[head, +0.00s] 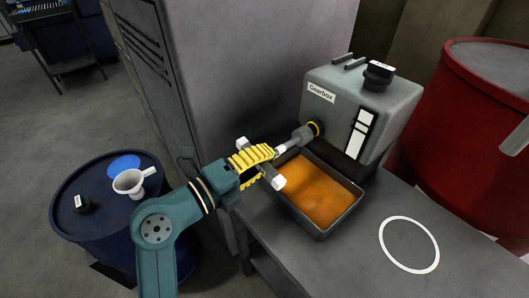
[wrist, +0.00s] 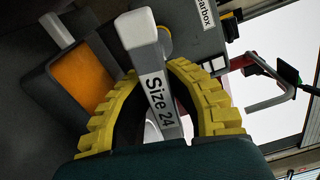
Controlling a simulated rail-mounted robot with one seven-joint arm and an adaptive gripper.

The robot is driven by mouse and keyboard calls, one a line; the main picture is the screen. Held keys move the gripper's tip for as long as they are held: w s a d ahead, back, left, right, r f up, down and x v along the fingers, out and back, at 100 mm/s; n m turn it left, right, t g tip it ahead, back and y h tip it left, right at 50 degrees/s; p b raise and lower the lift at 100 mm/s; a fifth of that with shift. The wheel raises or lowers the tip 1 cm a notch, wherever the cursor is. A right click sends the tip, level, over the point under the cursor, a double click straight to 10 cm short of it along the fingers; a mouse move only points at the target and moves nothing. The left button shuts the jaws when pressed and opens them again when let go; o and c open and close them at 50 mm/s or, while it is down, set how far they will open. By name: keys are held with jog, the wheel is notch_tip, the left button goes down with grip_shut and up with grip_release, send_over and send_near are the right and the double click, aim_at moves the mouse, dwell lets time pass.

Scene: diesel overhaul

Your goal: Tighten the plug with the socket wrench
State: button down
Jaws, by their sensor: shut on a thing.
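The socket wrench (head: 279,183) has a pale grey T-shaped handle, and its "Size 24" label faces me in the wrist view (wrist: 158,93). My gripper (head: 262,162) has yellow ribbed fingers and is shut on the wrench; they show on both sides of it in the wrist view (wrist: 156,78). The wrench shaft points up and right to its grey socket (head: 301,137), which is at the low left face of the grey gearbox (head: 335,84). A yellow ring shows at the socket's end. The plug is hidden behind the socket, so I cannot tell how far it is seated.
A dark tray (head: 346,219) of orange oil stands below the wrench on the grey bench (head: 365,262). A white ring (head: 436,259) marks the bench at right. A red drum (head: 455,130) stands at right. A blue drum (head: 72,220) with a white funnel (head: 130,183) stands at left.

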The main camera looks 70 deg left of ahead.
jog(key=n+p, duration=0.1)
jog(key=n, duration=0.2)
jog(key=shift+r+n, duration=0.15)
jog(key=shift+n, duration=0.25)
jog(key=n+p, duration=0.2)
jog(key=n, duration=0.1)
jog(key=shift+n, duration=0.4)
jog(key=n+p, duration=0.3)
jog(key=n, duration=0.3)
jog(key=shift+d+p, duration=0.1)
jog(key=shift+p, duration=0.2)
jog(key=n+p, duration=0.4)
jog(key=n, duration=0.3)
jog(key=shift+r+n, duration=0.1)
jog(key=shift+n, duration=0.2)
jog(key=n+p, duration=0.2)
jog(key=n, duration=0.1)
jog(key=shift+p, duration=0.3)
jog(key=shift+f+n+p, duration=0.2)
jog(key=shift+n+p, duration=0.15)
jog(key=shift+n, duration=0.45)
jog(key=shift+f, duration=0.15)
jog(key=shift+f+b, duration=0.1)
jog(key=shift+b, duration=0.6)
